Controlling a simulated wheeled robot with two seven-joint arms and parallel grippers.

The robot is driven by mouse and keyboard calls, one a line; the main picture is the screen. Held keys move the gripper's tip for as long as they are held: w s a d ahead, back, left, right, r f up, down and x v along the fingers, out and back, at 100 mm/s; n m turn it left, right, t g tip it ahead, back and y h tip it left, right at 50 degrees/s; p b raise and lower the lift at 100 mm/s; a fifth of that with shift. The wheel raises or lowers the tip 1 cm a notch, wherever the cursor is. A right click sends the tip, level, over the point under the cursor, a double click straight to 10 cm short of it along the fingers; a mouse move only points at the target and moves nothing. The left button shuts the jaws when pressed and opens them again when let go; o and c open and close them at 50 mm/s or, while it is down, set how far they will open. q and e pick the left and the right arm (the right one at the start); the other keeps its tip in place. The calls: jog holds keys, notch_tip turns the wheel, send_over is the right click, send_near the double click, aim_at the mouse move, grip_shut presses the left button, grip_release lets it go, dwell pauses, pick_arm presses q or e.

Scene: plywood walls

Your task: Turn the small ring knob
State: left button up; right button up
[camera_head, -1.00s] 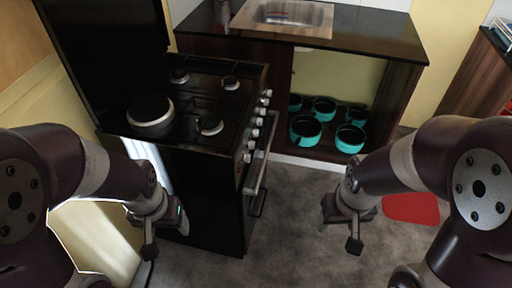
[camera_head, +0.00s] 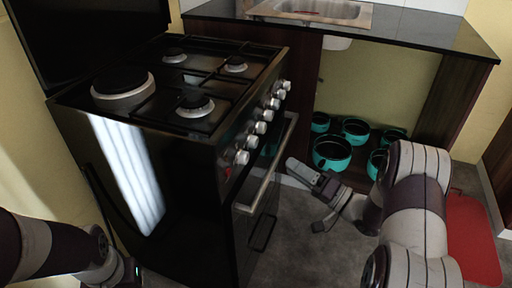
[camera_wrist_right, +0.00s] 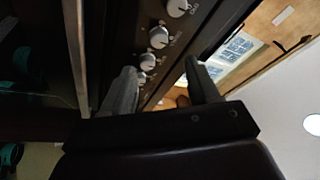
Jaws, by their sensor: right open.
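The black stove (camera_head: 205,170) has a row of several silver knobs (camera_head: 260,127) along its front edge. They also show in the right wrist view (camera_wrist_right: 159,37). I cannot tell which one is the small ring knob. My right gripper (camera_head: 310,196) is open and empty, in front of the stove and below and to the right of the knobs. In the right wrist view its fingers (camera_wrist_right: 160,68) are spread, with the left finger overlapping the lower knobs; contact is not clear. My left gripper (camera_head: 128,272) is partly visible at the lower left, its jaws unclear.
The oven handle (camera_head: 268,165) juts out below the knobs, near my right gripper. A cabinet with teal pots (camera_head: 332,152) stands behind. A sink (camera_head: 315,10) is in the counter. A red mat (camera_head: 472,240) lies right. Grey floor (camera_head: 310,255) is free in front.

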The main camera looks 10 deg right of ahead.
aim_at(257, 144)
jog(key=b+x, duration=0.2)
jog(key=x, duration=0.9)
jog(key=shift+f+b, duration=0.1)
jog(key=shift+b, duration=0.2)
jog(key=c, duration=1)
